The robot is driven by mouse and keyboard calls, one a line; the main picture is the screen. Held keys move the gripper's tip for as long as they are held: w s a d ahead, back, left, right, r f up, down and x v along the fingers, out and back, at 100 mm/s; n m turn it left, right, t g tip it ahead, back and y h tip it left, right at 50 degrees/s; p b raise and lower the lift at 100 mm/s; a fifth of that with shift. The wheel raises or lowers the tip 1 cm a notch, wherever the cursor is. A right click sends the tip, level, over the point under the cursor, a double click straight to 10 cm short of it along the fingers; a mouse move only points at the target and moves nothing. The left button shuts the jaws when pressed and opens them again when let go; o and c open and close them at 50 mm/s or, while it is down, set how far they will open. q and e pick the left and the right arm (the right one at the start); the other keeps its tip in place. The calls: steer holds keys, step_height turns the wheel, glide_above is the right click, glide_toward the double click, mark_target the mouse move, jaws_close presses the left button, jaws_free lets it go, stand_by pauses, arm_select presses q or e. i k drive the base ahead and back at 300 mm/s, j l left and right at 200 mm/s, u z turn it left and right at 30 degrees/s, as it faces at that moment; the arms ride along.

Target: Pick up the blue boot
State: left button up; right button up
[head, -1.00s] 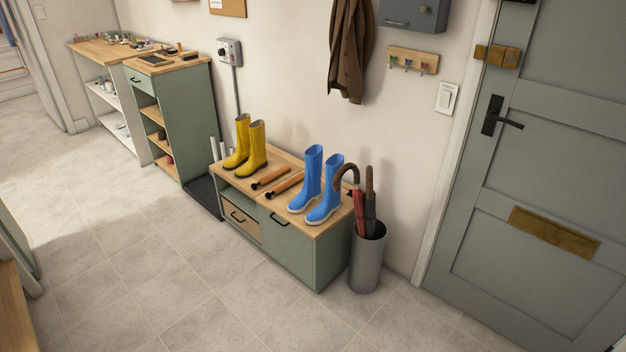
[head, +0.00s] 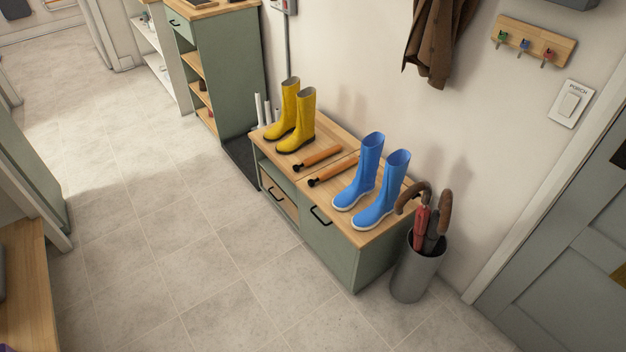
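Two blue boots stand upright side by side on the wooden top of a low green bench cabinet (head: 328,226). The left blue boot (head: 363,172) is a little farther back, and the right blue boot (head: 385,192) is nearer the cabinet's right end. Both have pale soles and open tops. Neither of my grippers shows in the head view.
Yellow boots (head: 298,118) and two orange-handled tools (head: 330,170) share the cabinet top. A grey metal bin (head: 415,272) with umbrellas stands close at the cabinet's right end. The tiled floor (head: 200,262) in front is clear. A wooden surface (head: 28,290) is at lower left.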

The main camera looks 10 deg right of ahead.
mark_target(396, 163)
steer(key=i+j+u, duration=0.15)
steer(key=i+u, duration=0.55)
steer(key=i, duration=0.2)
steer(key=i+l+u, duration=0.1)
steer(key=i+u, duration=0.35)
steer(key=i, duration=0.75)
steer(key=z, duration=3.85)
